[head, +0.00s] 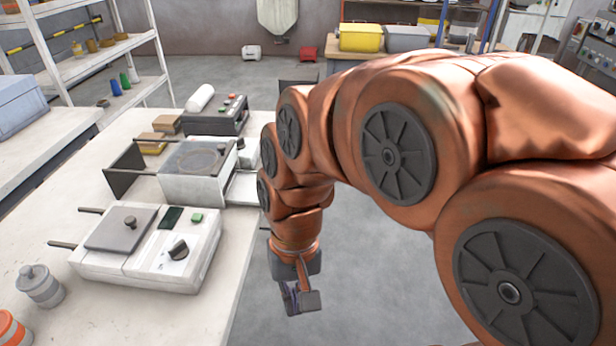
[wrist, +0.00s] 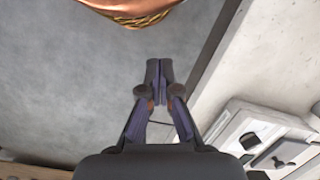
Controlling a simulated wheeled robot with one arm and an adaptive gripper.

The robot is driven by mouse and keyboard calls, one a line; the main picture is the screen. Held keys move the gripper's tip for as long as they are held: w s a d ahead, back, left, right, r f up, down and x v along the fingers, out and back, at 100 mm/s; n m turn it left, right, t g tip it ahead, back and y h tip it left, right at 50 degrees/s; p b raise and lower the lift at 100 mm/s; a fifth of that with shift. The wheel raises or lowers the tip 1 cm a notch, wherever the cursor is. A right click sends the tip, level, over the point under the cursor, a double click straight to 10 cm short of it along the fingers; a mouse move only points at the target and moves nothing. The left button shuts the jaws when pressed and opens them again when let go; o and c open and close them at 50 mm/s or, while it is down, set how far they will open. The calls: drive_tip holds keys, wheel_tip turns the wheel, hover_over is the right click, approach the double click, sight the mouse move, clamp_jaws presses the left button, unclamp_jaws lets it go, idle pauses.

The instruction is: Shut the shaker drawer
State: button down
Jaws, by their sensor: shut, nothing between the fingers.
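The shaker appears to be the white box (head: 197,172) with a clear top and a round sieve inside, at mid-table in the head view. A pale, shallow drawer-like tray (head: 243,188) sticks out from its right side, towards the table edge. An open dark-fronted frame (head: 124,172) extends from its left side. I cannot tell for certain which of these is the drawer. My gripper (head: 299,300) points down over the floor, right of the table and apart from the shaker. In the wrist view, its fingertips (wrist: 158,70) are together and empty.
A white machine (head: 150,245) with a grey lid and black knob stands nearer on the table (head: 205,320). A dark unit (head: 215,118) with a white roll is behind the shaker. A grey jar (head: 40,287) stands front left. Open floor lies right of the table.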

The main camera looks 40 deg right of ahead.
drive_tip(key=w+d+m+t+y+b, duration=0.1)
drive_tip(key=w+d+m+t+y, duration=0.1)
drive_tip(key=w+d+m, duration=0.45)
drive_tip(key=w+d+m+t+y, duration=0.2)
drive_tip(key=w+d+m, duration=0.1)
drive_tip(key=w+m, duration=0.55)
drive_tip(key=w+d+f+m+t, duration=0.1)
drive_tip(key=w+d+m+t, duration=0.3)
drive_tip(key=d, duration=0.7)
drive_tip(key=w+d+m+t, duration=0.1)
drive_tip(key=w+d+m, duration=0.4)
drive_tip(key=d, duration=0.5)
drive_tip(key=w+a+f+m+p, duration=0.1)
drive_tip(key=w+a+f, duration=0.5)
drive_tip(key=w+f, duration=0.1)
drive_tip(key=shift+w+f+h+p, duration=0.15)
drive_tip(key=shift+w+h+p, duration=0.2)
drive_tip(key=shift+w, duration=0.4)
